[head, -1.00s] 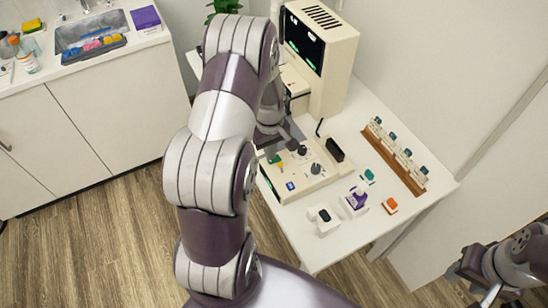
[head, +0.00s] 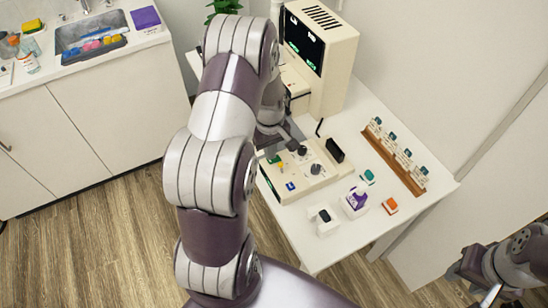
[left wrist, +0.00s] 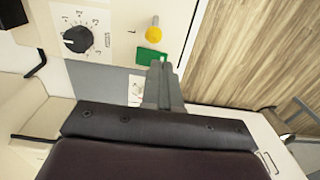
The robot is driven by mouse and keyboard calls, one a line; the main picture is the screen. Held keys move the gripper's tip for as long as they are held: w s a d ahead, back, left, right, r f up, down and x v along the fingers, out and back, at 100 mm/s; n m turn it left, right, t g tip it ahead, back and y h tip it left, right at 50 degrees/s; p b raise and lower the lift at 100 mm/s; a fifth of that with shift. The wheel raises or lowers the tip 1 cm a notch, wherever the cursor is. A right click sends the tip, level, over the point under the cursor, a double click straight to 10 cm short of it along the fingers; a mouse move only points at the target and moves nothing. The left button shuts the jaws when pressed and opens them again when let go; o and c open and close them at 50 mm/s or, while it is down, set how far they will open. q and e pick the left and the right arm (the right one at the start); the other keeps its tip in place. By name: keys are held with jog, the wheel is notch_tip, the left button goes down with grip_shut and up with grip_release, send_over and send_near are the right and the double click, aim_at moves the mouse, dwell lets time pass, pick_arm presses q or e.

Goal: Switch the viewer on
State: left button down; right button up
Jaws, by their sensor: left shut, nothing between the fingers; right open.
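The viewer (head: 335,62) is a cream machine with dark screens showing small green marks. Its low cream control panel (head: 325,178) carries dark knobs, a green patch, a yellow knob and a blue patch (head: 291,186). In the left wrist view a numbered black dial (left wrist: 77,38), the yellow knob (left wrist: 154,33) and the green rectangle (left wrist: 150,56) show. My left gripper (left wrist: 160,68) is shut and empty, its tips at the lower edge of the green rectangle; I cannot tell if they touch. In the head view my arm partly hides the viewer. My right gripper (head: 478,288) is open, far from the panel.
On the white table (head: 310,245) stand a purple-labelled bottle (head: 355,200), a white item with a black top (head: 323,220), a teal item (head: 367,177), an orange item (head: 390,206) and a wooden rack (head: 395,162) of small bottles. A sink counter (head: 100,60) is at the left.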

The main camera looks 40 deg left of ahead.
pick_arm(q)
jog(key=shift+f+b, duration=0.55)
jog(key=shift+f, duration=0.3)
dwell(0.8)
jog(key=shift+r, duration=0.1)
notch_tip(320, 180, up, 7)
jog(key=p, duration=0.6)
dwell(0.3)
